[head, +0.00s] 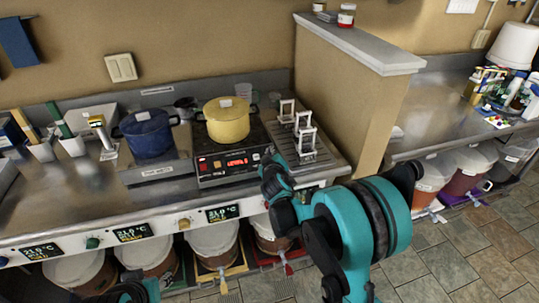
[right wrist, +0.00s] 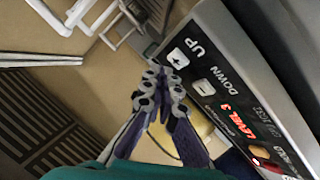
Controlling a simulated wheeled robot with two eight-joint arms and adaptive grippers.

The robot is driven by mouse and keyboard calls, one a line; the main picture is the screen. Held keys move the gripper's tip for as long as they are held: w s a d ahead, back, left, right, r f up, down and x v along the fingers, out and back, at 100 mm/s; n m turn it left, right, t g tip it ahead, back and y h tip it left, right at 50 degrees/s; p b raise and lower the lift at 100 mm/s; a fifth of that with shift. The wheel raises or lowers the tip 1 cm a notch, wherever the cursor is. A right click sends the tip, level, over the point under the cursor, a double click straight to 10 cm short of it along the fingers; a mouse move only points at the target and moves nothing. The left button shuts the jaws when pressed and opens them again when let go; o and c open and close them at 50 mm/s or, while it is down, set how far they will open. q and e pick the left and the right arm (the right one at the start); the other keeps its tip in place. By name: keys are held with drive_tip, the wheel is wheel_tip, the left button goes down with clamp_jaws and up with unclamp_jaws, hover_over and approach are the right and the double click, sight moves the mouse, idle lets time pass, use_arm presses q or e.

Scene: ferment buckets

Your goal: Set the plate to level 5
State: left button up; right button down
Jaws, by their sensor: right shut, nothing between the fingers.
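The hot plate (head: 235,165) is a black unit with a front panel, and a yellow pot (head: 228,120) stands on it. In the right wrist view its display (right wrist: 236,122) reads LEVEL 3 in red. The UP button (right wrist: 178,58) and the DOWN button (right wrist: 203,87) are square keys along the panel. My right gripper (head: 268,160) is at the right end of the panel in the head view. In the right wrist view it is shut and empty, its tips close beside the UP button; contact cannot be told.
A blue pot (head: 147,133) on another unit stands left of the hot plate. White frame stands (head: 304,135) sit on a ribbed drainer (head: 318,160) to the right. Lidded buckets (head: 213,240) are under the counter. A low wall (head: 350,90) rises on the right.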

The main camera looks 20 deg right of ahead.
idle(0.5)
drive_tip(key=shift+w+f+b, duration=0.2)
drive_tip(key=shift+f+b, duration=0.15)
drive_tip(key=shift+w+f+b, duration=0.2)
drive_tip(key=shift+f+b, duration=0.15)
drive_tip(key=shift+f, duration=0.05)
idle(0.6)
drive_tip(key=shift+r, duration=0.1)
drive_tip(key=shift+s+r+p, duration=0.45)
drive_tip(key=shift+r+p, duration=0.05)
drive_tip(key=shift+r, duration=0.2)
idle(0.3)
drive_tip(key=shift+w+f, duration=0.1)
drive_tip(key=shift+f, duration=0.05)
drive_tip(key=shift+w+f+b, duration=0.15)
drive_tip(key=shift+f+b, duration=0.1)
drive_tip(key=shift+b, duration=0.2)
